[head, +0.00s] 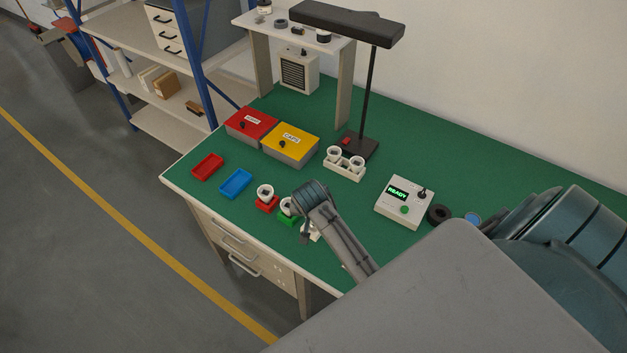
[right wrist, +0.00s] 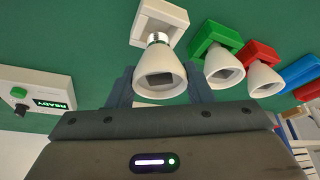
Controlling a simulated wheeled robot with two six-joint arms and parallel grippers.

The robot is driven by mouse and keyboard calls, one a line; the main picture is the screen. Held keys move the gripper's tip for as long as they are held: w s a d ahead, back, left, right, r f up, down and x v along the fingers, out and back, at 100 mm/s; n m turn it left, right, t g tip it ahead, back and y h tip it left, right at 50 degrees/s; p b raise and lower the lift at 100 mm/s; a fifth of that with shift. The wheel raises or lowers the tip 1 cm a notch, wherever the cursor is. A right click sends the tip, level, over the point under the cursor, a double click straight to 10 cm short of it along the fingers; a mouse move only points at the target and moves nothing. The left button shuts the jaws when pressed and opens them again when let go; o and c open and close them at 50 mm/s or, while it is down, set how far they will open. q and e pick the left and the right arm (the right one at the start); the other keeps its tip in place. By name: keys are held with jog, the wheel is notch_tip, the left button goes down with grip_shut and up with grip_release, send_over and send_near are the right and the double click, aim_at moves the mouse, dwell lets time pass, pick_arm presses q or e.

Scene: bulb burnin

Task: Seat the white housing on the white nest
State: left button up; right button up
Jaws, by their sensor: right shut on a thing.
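The white housing (right wrist: 160,75) is a white cone with a silver threaded end. In the right wrist view it sits between the two fingers of my right gripper (right wrist: 160,88), which is shut on it. The white nest (right wrist: 152,14) is a pale block just beyond the threaded end. The thread still shows between cone and nest; I cannot tell whether it touches the nest. In the head view my right gripper (head: 307,237) is low over the bench front, and my arm hides most of the housing and white nest. My left gripper is not in view.
A green nest (right wrist: 214,38) and a red nest (right wrist: 256,52), each with a white housing, stand close beside the white nest. Blue (head: 236,183) and red (head: 208,167) trays, a white rack (head: 345,172) and a READY tester box (head: 404,203) are on the green bench.

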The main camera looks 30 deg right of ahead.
dwell(0.5)
jog(key=shift+f, duration=0.2)
jog(key=shift+f, duration=0.5)
jog(key=shift+f+b, duration=0.35)
jog(key=shift+f, duration=0.45)
dwell(0.8)
jog(key=o, duration=1.1)
jog(key=b+v, duration=0.2)
jog(key=v, duration=0.8)
jog(key=shift+s+r+b, duration=0.15)
jog(key=shift+r+b, duration=0.25)
